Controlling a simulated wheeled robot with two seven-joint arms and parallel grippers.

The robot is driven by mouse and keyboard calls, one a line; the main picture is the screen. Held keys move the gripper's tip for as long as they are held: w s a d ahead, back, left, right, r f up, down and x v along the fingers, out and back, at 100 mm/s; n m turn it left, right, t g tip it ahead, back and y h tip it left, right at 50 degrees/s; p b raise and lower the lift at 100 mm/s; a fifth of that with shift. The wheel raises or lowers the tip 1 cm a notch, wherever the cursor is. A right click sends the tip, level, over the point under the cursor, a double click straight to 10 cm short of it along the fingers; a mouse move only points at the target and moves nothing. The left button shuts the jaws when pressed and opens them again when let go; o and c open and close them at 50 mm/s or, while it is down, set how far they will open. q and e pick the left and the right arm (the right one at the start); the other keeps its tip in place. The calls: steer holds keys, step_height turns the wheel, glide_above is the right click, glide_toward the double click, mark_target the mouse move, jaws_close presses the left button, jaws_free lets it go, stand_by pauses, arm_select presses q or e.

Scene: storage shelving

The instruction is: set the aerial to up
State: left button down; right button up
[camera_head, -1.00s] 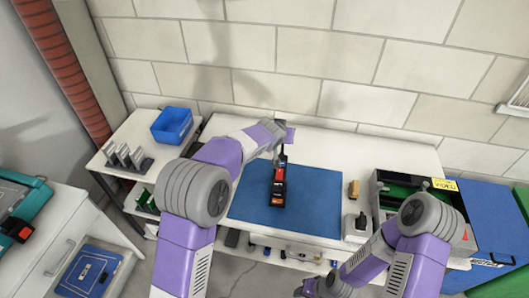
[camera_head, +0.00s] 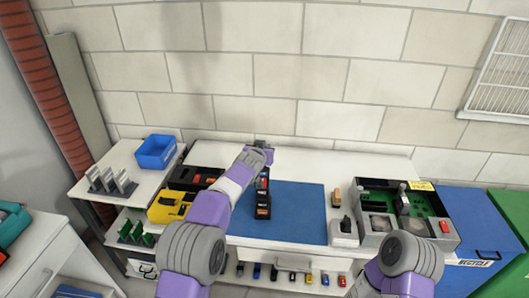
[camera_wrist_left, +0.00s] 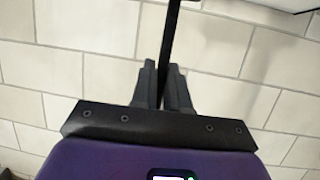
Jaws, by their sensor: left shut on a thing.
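A dark handheld radio with orange-red marks (camera_head: 263,206) lies on the blue mat (camera_head: 300,212) on the white workbench. My left gripper (camera_head: 262,151) is at the radio's far end, near the wall; the wrist and fingers hide much of that end. In the left wrist view my left gripper's fingers (camera_wrist_left: 163,88) are shut on a thin black rod, the aerial (camera_wrist_left: 172,35), which runs out to the top edge of that view. The aerial's angle to the radio cannot be told. My right arm shows at the lower right, but its gripper is out of view.
A yellow case (camera_head: 170,206) and a dark tray with red items (camera_head: 205,178) are left of the mat. A grey box with green boards (camera_head: 372,207) stands to the right. A blue bin (camera_head: 156,152) is on the left shelf. The brick wall (camera_head: 300,100) rises behind.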

arm_select(q)
steer(key=shift+f, duration=0.3)
steer(key=c, duration=1.2)
jaws_free()
steer(key=shift+r, duration=0.25)
steer(key=shift+s+r, duration=0.2)
steer(key=shift+s, duration=0.3)
steer(key=shift+b+v, duration=0.35)
steer(key=shift+v, duration=2.85)
steer(key=shift+a+f, duration=0.1)
